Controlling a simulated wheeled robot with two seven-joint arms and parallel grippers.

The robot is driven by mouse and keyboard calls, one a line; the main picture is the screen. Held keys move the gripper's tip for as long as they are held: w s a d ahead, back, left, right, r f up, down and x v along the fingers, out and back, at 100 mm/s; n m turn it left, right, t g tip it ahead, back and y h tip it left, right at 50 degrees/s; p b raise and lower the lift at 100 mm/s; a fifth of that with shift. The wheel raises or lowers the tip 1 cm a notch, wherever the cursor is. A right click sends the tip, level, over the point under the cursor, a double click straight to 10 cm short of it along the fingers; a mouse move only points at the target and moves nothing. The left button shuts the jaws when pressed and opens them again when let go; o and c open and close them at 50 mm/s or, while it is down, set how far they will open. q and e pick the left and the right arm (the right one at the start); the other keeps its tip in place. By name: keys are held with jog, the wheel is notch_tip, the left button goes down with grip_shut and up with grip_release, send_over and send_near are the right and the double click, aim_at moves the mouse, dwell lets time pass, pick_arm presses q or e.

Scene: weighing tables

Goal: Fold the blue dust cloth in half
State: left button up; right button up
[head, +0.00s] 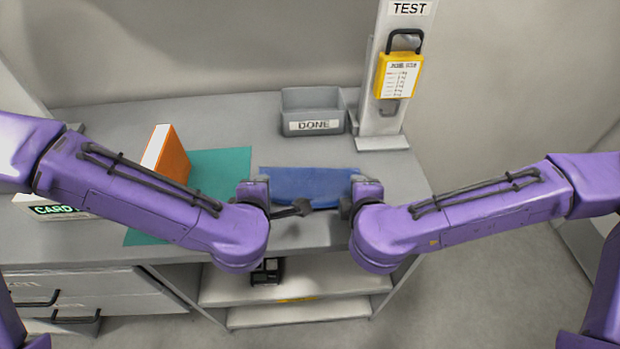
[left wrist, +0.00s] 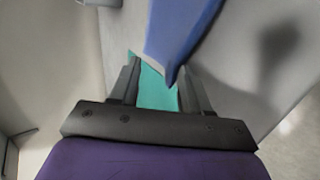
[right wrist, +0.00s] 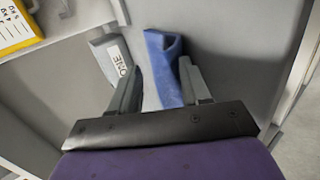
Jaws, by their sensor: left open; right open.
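The blue dust cloth (head: 308,184) lies on the grey table in front of the DONE bin, as a wide strip. My left gripper (head: 262,192) is at its left end and my right gripper (head: 352,192) is at its right end. In the left wrist view, a corner of the cloth (left wrist: 178,35) reaches between the open fingers (left wrist: 158,90). In the right wrist view, the cloth's end (right wrist: 164,65) lies between the open fingers (right wrist: 160,85). Neither gripper is closed on it. The cloth's near edge is partly hidden by my grippers.
A teal mat (head: 222,172) lies left of the cloth, with an orange and white block (head: 168,153) at its left. The grey DONE bin (head: 312,112) stands behind. A dark device (head: 266,271) sits on the shelf below.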

pick_arm(q)
notch_tip(320, 180, up, 9)
jog(key=s, duration=0.2)
pick_arm(e)
notch_tip(320, 180, up, 9)
jog(key=s, duration=0.2)
pick_arm(q)
jog(key=shift+f, duration=0.1)
pick_arm(e)
jog(key=shift+f, duration=0.1)
